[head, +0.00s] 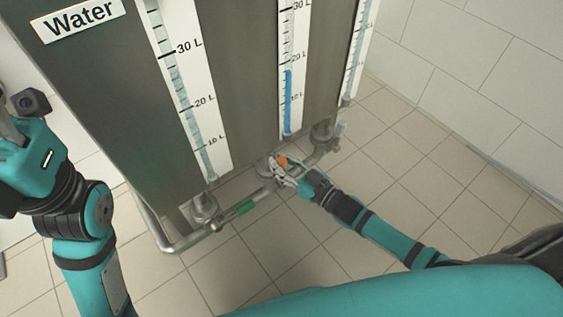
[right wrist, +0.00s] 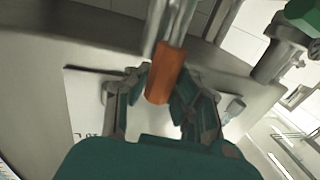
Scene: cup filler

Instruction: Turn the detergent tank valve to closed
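An orange valve handle (head: 283,161) sits low on the pipework, under the middle gauge with the blue column. It also shows in the right wrist view (right wrist: 165,74). No detergent label is readable, so I cannot confirm which tank this valve serves. My right gripper (head: 278,168) is at this handle. In the right wrist view its two fingers (right wrist: 164,88) lie close against both sides of the handle and look shut on it. My left gripper (head: 12,118) is raised at the left edge, away from the valves; its fingers are mostly out of view.
A steel tank cabinet (head: 110,95) with a "Water" label (head: 79,17) fills the back. A green valve handle (head: 244,208) is on the pipe (head: 190,241) to the left of my right gripper. Another gauge (head: 357,60) stands at the right. The tiled floor (head: 430,170) is clear.

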